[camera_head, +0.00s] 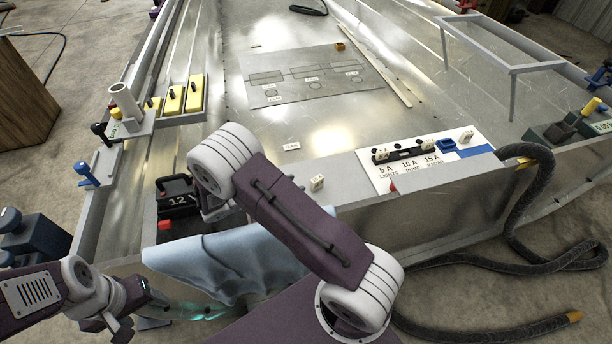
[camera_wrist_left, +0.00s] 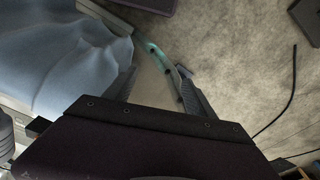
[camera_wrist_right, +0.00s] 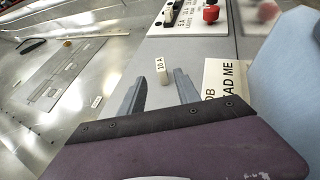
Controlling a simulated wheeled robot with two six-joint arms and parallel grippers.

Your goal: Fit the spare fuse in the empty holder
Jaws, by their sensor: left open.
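A small white fuse (camera_head: 317,183) stands on the grey ledge. It also shows in the right wrist view (camera_wrist_right: 160,66), marked 10 A. On the white panel (camera_head: 376,174) is a dark holder strip (camera_head: 405,154), labelled 5 A LIGHTS, 10 A PUMP and 15 A RADAR. White fuses show at the 5 A and 15 A ends; the middle place looks dark and empty. My right gripper (camera_wrist_right: 160,82) is open, with the fuse just beyond its fingertips; in the head view my arm mostly hides it. My left gripper (camera_wrist_left: 160,78) is open and empty beside the blue cloth.
The blue cloth (camera_head: 215,262) hangs over the near edge. A 12-marked battery (camera_head: 176,198) stands left of my right arm. Another white fuse (camera_head: 465,137) and a blue piece (camera_head: 447,143) lie at the panel's right. A dark hose (camera_head: 535,190) loops at right.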

